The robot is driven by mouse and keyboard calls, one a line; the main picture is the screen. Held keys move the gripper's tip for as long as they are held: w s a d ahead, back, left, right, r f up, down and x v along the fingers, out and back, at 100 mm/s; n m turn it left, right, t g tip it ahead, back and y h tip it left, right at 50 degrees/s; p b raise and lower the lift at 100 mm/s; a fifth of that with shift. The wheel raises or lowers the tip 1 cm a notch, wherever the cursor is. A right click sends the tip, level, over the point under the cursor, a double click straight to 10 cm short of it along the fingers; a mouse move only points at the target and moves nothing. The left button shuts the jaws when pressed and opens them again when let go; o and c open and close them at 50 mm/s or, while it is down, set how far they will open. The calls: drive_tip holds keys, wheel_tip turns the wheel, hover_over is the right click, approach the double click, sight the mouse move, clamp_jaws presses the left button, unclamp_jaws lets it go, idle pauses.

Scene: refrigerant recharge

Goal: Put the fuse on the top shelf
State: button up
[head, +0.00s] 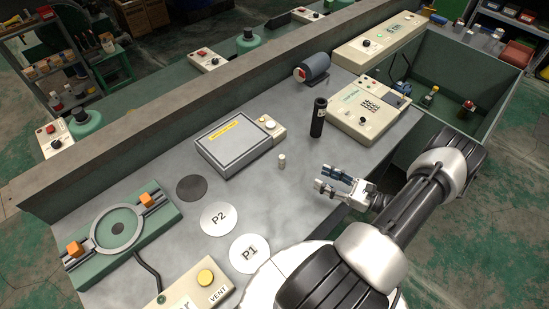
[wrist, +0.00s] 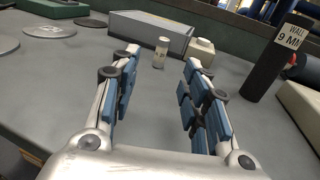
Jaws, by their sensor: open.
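A small pale cylinder that looks like the fuse (head: 282,161) stands upright on the grey bench (head: 262,190), in front of the grey box. In the wrist view the fuse (wrist: 161,53) shows beyond and between my fingertips, apart from them. My gripper (head: 325,180) is open and empty, low over the bench to the right of the fuse in the head view. I cannot tell for certain which surface is the top shelf; a rack with several levels (head: 42,71) stands at the far left.
A grey box with a yellow label (head: 226,147) sits behind the fuse. A black cylinder (head: 319,118) stands upright at its right, marked "WALL 9 MM" in the wrist view (wrist: 268,65). Discs P2 (head: 220,219) and P1 (head: 250,254) lie at left. A green bin (head: 450,85) adjoins at right.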

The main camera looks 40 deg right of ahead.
drive_tip(key=shift+w+f+h, duration=0.1)
drive_tip(key=shift+f+h, duration=0.1)
drive_tip(key=shift+h, duration=0.1)
approach(282, 156)
drive_tip(key=w, duration=0.1)
drive_tip(key=w+a, duration=0.1)
drive_tip(key=w+a+f, duration=0.1)
drive_tip(key=shift+w+b, duration=0.25)
drive_tip(key=shift+b, duration=0.05)
drive_tip(key=shift+d+r+b+x, duration=0.1)
drive_tip(key=shift+b+x, duration=0.1)
drive_tip(key=shift+x, duration=1.35)
drive_tip(key=shift+d+r+b+x, duration=0.15)
drive_tip(key=shift+x, duration=1.4)
clamp_jaws()
